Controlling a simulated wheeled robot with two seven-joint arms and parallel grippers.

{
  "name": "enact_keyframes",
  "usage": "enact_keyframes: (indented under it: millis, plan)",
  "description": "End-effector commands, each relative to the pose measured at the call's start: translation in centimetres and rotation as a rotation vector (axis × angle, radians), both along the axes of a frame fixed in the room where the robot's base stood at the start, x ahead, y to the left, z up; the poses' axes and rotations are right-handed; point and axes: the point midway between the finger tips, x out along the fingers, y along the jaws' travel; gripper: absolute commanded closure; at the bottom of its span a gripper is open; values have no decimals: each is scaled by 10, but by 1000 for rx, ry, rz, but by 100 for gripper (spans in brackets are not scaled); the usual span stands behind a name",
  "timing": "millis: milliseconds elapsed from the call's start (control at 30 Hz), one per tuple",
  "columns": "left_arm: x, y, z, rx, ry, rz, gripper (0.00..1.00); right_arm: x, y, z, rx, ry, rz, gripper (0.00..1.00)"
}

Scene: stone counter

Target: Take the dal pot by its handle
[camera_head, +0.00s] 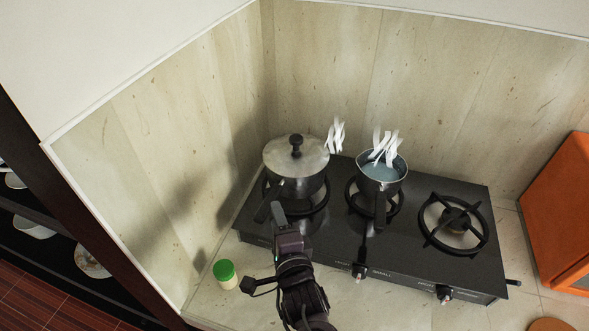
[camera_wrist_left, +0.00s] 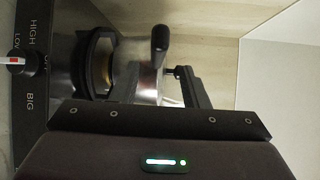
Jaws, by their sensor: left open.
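A steel pot (camera_head: 300,184) with a metal lid (camera_head: 290,153) and black knob stands on the left burner; its contents are hidden. Its dark handle (camera_head: 265,208) points toward the front left. My left gripper (camera_head: 279,209) is open, in front of this pot and close beside the handle; I cannot tell if they touch. An open saucepan (camera_head: 381,173) with pale bluish liquid sits on the middle burner. My right gripper is not in view.
The black gas stove (camera_head: 410,255) has an empty right burner (camera_head: 455,220). A green-capped jar (camera_head: 225,273) stands on the counter left of my left arm. White steam-like wisps (camera_head: 385,147) rise near the pots. Walls close the back and left; an orange box (camera_head: 560,215) stands right.

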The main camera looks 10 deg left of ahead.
Motion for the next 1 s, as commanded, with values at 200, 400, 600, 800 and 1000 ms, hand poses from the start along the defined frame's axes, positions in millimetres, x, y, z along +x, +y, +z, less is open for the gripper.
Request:
enact_keyframes:
  millis: [200,400,600,800,1000]
  plan:
    - [32,13,1,3,-1,0,59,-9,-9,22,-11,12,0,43]
    - [44,18,-4,-1,1,-1,59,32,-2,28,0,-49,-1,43]
    - [44,18,-4,-2,0,-1,62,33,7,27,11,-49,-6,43]
    - [44,18,-4,-2,0,-1,88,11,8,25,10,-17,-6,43]
    - [44,18,-4,-3,1,-1,100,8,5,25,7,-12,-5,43]
